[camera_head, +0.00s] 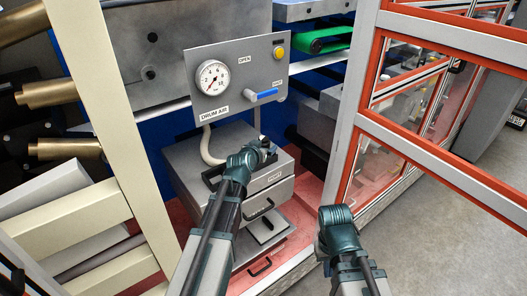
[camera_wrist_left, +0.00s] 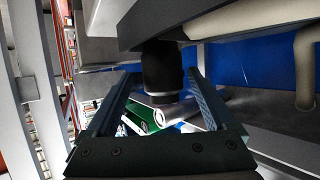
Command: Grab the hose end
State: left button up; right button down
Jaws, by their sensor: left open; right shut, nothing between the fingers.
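A black cylindrical fitting (camera_wrist_left: 162,75), apparently the hose end, hangs in the left wrist view between the two spread fingers of my left gripper (camera_wrist_left: 162,105). Clear gaps show on both sides of it. A beige hose (camera_head: 208,145) drops from the underside of the grey gauge panel in the head view. A beige length of hose (camera_wrist_left: 305,65) also shows at the right of the left wrist view. In the head view my left gripper (camera_head: 266,149) is below the panel, and the fitting cannot be made out there. My right gripper (camera_head: 335,218) is lower right, empty, its fingers hard to see.
The grey panel (camera_head: 225,95) carries a gauge, a blue-handled valve and a yellow button. A grey drawer unit (camera_head: 195,178) stands below it. A cream post (camera_head: 122,120) is at left, an orange-framed glazed door (camera_head: 365,160) at right. Grey floor (camera_head: 430,220) is clear.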

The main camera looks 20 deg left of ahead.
pick_arm(q)
jog(key=b+x, duration=0.1)
jog(key=x, duration=0.3)
jog(key=shift+w+a, duration=0.15)
jog(key=shift+w, duration=0.25)
jog(key=shift+r, duration=0.1)
jog(key=shift+c, duration=0.5)
grip_shut()
